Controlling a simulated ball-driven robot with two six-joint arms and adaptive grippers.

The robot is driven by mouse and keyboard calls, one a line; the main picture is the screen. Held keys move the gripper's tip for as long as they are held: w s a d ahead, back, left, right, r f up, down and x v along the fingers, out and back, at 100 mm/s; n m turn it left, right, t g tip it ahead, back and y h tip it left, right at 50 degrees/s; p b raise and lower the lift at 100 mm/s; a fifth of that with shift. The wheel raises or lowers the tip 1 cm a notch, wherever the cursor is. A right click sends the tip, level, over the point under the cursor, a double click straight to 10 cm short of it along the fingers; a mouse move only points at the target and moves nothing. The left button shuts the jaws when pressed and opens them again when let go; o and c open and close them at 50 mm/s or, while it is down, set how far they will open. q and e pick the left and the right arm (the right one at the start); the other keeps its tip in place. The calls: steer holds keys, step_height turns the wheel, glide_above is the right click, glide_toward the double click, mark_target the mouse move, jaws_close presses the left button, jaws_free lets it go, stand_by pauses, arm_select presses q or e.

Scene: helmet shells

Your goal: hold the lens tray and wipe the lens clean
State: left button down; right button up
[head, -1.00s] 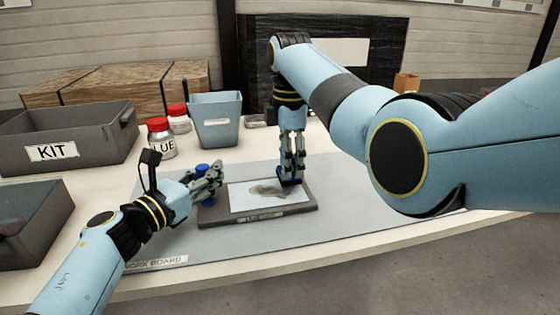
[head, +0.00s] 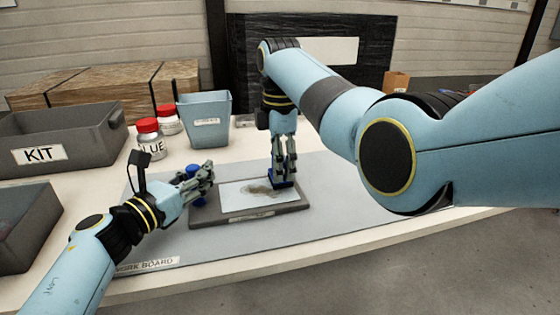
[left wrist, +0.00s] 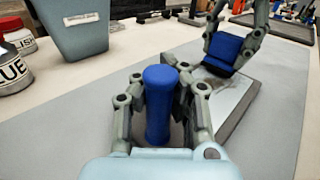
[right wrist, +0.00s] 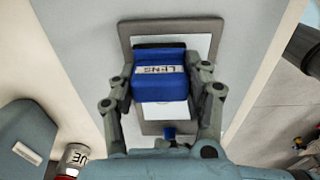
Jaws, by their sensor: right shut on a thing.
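The dark grey lens tray (head: 236,216) lies flat on the work board. On it is a pale lens (head: 235,201) with a brownish smudge (head: 257,188). A blue upright post (left wrist: 160,105) stands at the tray's left end. My left gripper (head: 209,172) has its fingers on both sides of the post; whether they press on it is not clear. My right gripper (head: 284,165) is shut on a blue block (right wrist: 160,88) marked LENS, which also shows in the head view (head: 282,183). The block is at the lens's right part and hides some of it.
A grey KIT bin (head: 85,150), another grey bin (head: 30,215), white jars with red lids (head: 149,140) and a blue-grey bin (head: 205,125) stand left and behind. The grey work board (head: 330,225) is clear in front and right of the tray.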

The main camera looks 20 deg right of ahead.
steer(key=shift+a, duration=0.15)
steer(key=shift+a, duration=3.2)
steer(key=shift+f, duration=0.45)
steer(key=shift+d, duration=0.15)
steer(key=shift+d, duration=3.2)
steer(key=shift+a, duration=3.35)
